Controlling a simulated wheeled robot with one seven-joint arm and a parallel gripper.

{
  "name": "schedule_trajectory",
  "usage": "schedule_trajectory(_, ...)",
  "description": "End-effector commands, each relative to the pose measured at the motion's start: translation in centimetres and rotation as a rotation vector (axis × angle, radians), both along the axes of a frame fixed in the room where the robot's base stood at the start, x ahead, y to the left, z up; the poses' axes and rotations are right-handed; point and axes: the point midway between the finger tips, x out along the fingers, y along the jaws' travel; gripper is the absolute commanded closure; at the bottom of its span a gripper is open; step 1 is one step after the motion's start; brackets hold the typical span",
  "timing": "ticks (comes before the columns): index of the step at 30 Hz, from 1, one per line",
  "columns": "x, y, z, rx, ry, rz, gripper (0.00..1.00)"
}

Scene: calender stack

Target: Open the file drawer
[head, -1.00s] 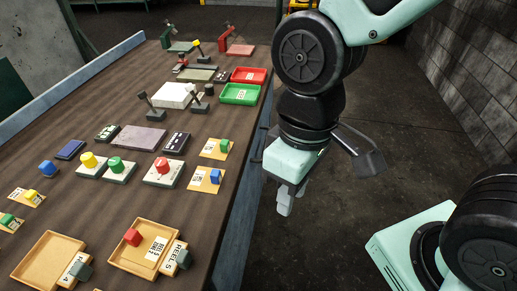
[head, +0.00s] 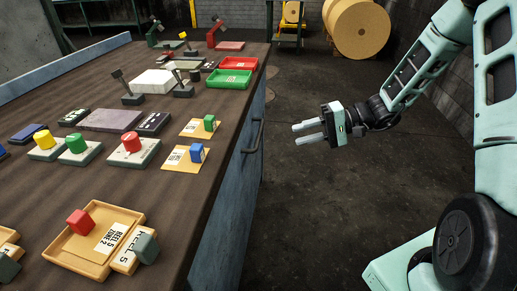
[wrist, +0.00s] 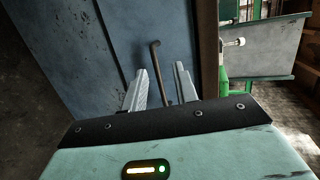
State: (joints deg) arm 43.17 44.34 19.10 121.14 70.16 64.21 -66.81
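The blue metal front (head: 228,205) below the table's right edge carries a dark bar handle (head: 257,135). I take this front to be the file drawer; it looks flush with the table's side. My gripper (head: 300,133) is to the right of the handle, pointing left at it, with clear space between them. Its two fingers are apart and empty. In the wrist view the blue front (wrist: 85,50) fills the upper left, and the handle (wrist: 156,62) shows beyond and between the open fingertips (wrist: 160,82). The handle's lower end runs down behind the gripper's body.
The dark wooden tabletop (head: 185,215) holds coloured blocks on plates, a red tray (head: 239,64) and a green tray (head: 229,90). The floor (head: 300,215) right of the table is clear. A large tan roll (head: 360,27) and a yellow object (head: 292,12) stand at the back.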

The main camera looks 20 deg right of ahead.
Motion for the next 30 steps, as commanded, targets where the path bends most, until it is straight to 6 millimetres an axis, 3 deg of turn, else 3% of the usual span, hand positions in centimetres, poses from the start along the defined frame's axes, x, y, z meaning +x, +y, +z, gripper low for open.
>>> schedule_trajectory(1,0.7,-1.9,-1.4,0.026,-0.022,-0.062,0.71)
schedule_trajectory(4,1.5,-4.4,-2.3,0.055,-0.061,-0.14,0.71)
schedule_trajectory(7,1.9,-5.5,-2.6,0.067,-0.082,-0.177,0.71)
schedule_trajectory(10,2.3,-5.3,-2.7,0.07,-0.087,-0.184,0.71)
schedule_trajectory(14,3.0,-3.7,-3.0,0.07,-0.087,-0.18,0.71)
schedule_trajectory(30,8.4,5.7,-5.3,0.068,-0.085,-0.179,0.71)
